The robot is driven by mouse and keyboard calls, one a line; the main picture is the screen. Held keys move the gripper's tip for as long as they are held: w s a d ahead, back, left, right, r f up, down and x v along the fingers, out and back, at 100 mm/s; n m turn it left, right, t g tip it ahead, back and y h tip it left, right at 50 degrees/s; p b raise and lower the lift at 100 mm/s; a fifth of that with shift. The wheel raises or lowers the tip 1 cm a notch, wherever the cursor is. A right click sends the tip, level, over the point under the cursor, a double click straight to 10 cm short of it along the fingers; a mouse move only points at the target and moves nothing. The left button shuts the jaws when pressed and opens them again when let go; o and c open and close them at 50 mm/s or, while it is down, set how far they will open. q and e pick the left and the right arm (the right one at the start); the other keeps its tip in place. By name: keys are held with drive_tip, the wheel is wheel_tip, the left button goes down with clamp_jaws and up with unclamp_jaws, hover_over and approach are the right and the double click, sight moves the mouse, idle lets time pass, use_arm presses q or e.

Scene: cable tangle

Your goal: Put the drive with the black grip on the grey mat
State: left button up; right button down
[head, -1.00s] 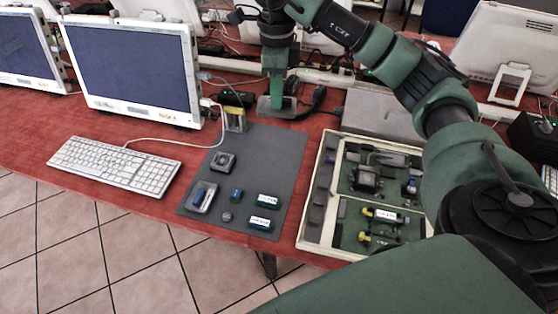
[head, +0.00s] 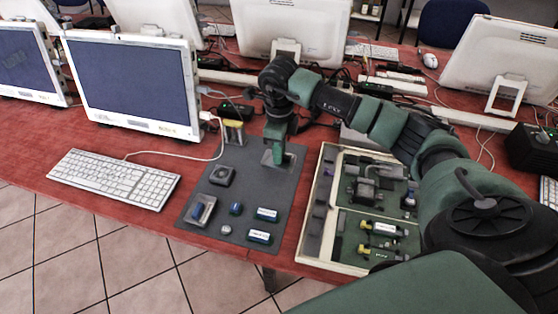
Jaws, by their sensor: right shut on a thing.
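My right gripper (head: 278,150) points down over the back right part of the grey mat (head: 250,180). It is shut on a flat grey piece (head: 268,158), which looks like the drive. The green fingers cover its middle, so I cannot see the colour of its grip. I cannot tell whether it touches the mat or hangs just above it. My left gripper is not in view.
The mat also holds a dark square device (head: 222,175), a small blue piece (head: 236,208) and two labelled blocks (head: 266,214). A yellow-sided piece (head: 234,133) stands at its back edge. A partitioned tray (head: 310,222) lies to the right, a keyboard (head: 115,178) to the left.

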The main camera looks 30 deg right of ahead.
wheel_tip(320, 180, down, 4)
drive_tip(key=shift+f, duration=0.1)
drive_tip(key=shift+f, duration=0.15)
drive_tip(key=c, duration=1.4)
unclamp_jaws()
